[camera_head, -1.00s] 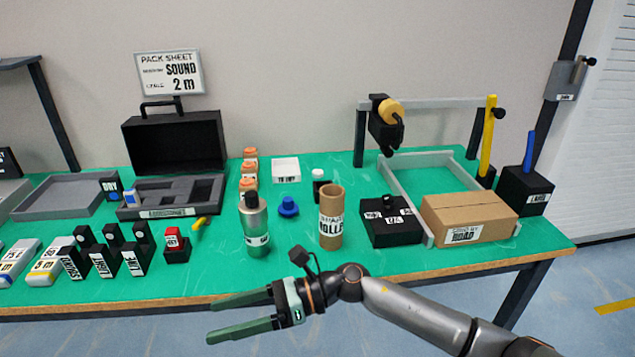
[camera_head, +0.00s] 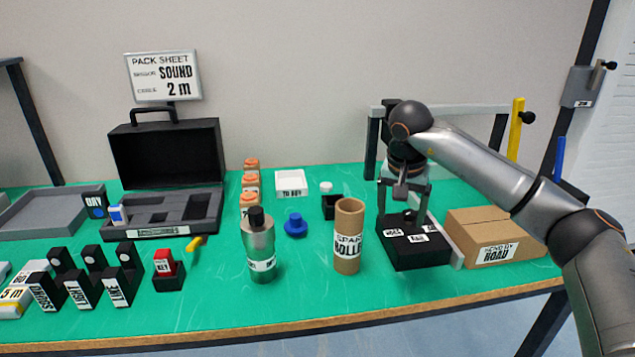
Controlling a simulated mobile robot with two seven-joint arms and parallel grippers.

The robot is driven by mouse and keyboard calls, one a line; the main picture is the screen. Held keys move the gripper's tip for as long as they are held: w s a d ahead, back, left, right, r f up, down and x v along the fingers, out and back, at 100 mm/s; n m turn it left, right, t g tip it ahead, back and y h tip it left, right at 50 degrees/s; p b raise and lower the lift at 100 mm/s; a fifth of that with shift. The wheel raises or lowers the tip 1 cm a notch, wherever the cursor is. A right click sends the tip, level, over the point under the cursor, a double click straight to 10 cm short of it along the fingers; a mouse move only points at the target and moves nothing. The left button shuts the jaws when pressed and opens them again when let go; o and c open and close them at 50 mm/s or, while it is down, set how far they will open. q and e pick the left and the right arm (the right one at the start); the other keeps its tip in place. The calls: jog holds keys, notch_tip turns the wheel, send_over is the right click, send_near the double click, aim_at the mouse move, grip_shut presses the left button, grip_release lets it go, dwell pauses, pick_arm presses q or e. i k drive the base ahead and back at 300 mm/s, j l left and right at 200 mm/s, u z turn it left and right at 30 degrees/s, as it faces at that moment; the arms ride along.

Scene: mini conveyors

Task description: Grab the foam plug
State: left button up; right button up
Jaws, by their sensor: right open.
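No part is labelled as the foam plug. A small dark knob-like piece (camera_head: 409,214) stands on top of the black box (camera_head: 415,255), which carries white labels; I cannot tell for sure that it is the plug. My right gripper (camera_head: 402,208) points down over this box, its two fingers spread apart on either side of the dark piece. Nothing is seen held between the fingers. The gripper hides part of the box's back. My left gripper is not in view.
A cardboard roll (camera_head: 348,236) stands left of the black box, and a cardboard carton (camera_head: 490,240) sits to its right. A metal bottle (camera_head: 259,247), a blue knob (camera_head: 295,226) and an open case (camera_head: 168,155) are farther left. A gantry bar (camera_head: 470,109) stands behind my arm.

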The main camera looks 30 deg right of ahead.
aim_at(324, 187)
jog(key=i, duration=1.15)
